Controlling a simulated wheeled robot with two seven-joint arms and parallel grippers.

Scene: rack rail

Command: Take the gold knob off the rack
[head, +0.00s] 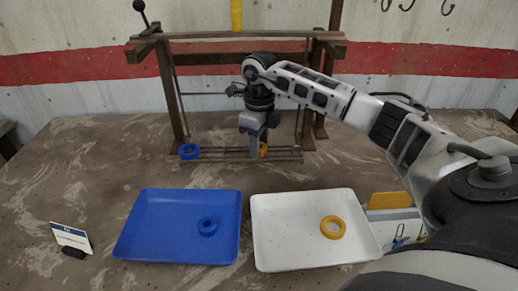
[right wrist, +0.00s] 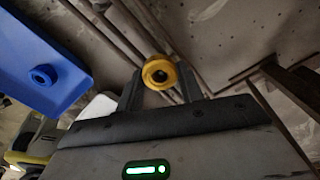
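The gold knob (head: 263,149) sits low on the rack (head: 174,95), near the right end of its bottom rails. My right gripper (head: 255,150) points down at it and partly hides it in the head view. In the right wrist view the gold knob (right wrist: 158,73) lies between the two fingertips of my right gripper (right wrist: 160,88), with a finger close on each side. I cannot tell whether the fingers press on it. My left gripper is not in view.
A blue ring (head: 188,151) sits at the rack's lower left. In front are a blue tray (head: 150,225) holding a blue ring (head: 207,226) and a white tray (head: 285,240) holding a gold ring (head: 333,227). A small sign (head: 71,238) stands at left. The table's left side is mostly clear.

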